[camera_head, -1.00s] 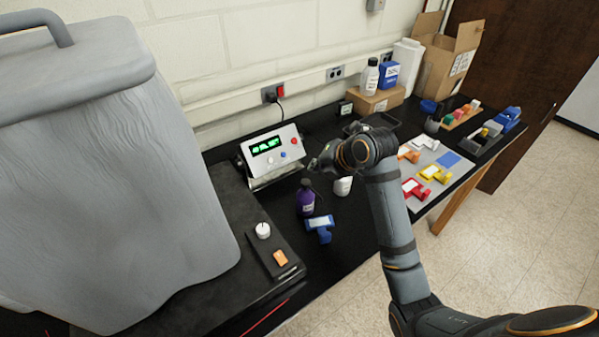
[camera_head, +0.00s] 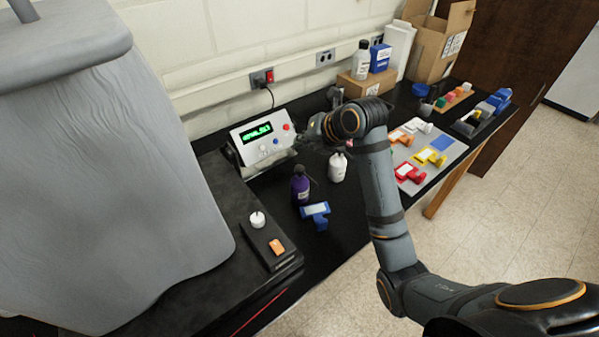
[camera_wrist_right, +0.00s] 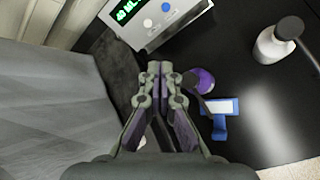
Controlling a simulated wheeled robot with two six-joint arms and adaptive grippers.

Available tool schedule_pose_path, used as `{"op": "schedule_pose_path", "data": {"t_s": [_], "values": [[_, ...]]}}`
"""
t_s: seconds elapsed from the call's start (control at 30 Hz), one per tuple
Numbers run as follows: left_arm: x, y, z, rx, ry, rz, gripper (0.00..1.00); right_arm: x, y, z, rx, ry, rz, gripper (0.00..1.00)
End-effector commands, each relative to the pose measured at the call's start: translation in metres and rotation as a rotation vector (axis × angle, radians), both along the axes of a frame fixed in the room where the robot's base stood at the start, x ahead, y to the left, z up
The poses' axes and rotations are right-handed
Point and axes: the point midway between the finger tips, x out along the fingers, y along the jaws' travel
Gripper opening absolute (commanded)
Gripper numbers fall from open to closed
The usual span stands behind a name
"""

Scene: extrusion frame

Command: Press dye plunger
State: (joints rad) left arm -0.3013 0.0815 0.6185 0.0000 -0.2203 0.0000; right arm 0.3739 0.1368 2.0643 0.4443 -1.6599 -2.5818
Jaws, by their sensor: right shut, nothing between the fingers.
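A purple bottle (camera_head: 300,186) with a dark top stands upright on the black bench. In the right wrist view the purple bottle (camera_wrist_right: 203,80) is just right of my fingers, partly hidden by them. A white bottle (camera_head: 338,168) stands to its right; its dark pump top shows in the right wrist view (camera_wrist_right: 290,28). My right gripper (camera_wrist_right: 160,68) is shut and empty, its fingertips between the control box and the purple bottle in that view. In the head view my right gripper (camera_head: 306,133) is beside the control box, above the bench. My left gripper is out of view.
A control box (camera_head: 262,138) with a green display and coloured buttons stands by the wall. A blue-framed holder (camera_head: 315,212) lies in front of the purple bottle. A grey mat (camera_head: 445,150) with coloured holders lies right. A large grey covered machine (camera_head: 90,180) fills the left.

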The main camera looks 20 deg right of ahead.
Motion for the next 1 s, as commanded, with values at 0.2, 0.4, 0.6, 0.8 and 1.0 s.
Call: {"op": "schedule_pose_path", "data": {"t_s": [0.2, 0.4, 0.6, 0.8, 1.0], "values": [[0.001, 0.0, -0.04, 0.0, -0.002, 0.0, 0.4, 0.0, 0.0, -0.041, 0.0, 0.0, 0.0, 0.0], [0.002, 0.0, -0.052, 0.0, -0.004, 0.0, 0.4, 0.0, 0.0, -0.061, -0.001, 0.001, 0.0, 0.0], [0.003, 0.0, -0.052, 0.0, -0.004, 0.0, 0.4, 0.0, 0.0, -0.063, 0.0, 0.0, 0.0, 0.0], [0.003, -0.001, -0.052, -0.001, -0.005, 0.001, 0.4, 0.0, 0.0, -0.063, 0.0, 0.0, 0.0, 0.0], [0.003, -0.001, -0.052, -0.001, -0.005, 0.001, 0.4, 0.0, 0.0, -0.063, 0.001, 0.0, -0.001, 0.0]]}}
